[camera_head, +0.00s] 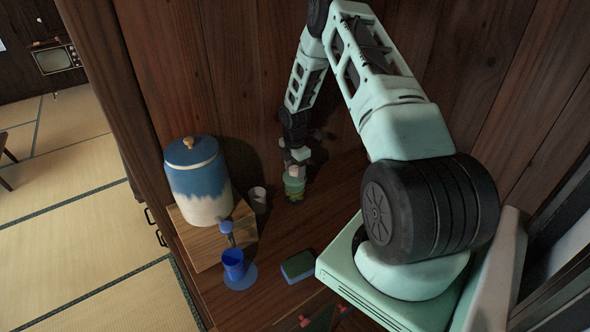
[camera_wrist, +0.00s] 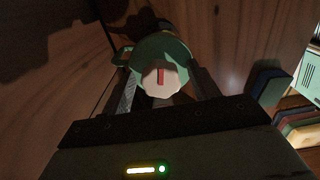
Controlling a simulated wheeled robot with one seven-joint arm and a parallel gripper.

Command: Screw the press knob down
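The press is a small green and white piece (camera_head: 294,186) standing on the wooden counter near the back wall. In the wrist view its pale many-sided knob (camera_wrist: 158,84) with a red mark sits in front of a round green part (camera_wrist: 163,48). My gripper (camera_head: 296,158) points down over the press from above. In the wrist view the two fingers of my gripper (camera_wrist: 163,76) stand spread, one on each side of the knob. I cannot tell whether they touch it. The lower part of the press is mostly hidden in the wrist view.
A blue and white lidded jar (camera_head: 198,182) stands on a wooden board (camera_head: 207,248) at left. A small grey cup (camera_head: 258,198) is between the jar and press.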

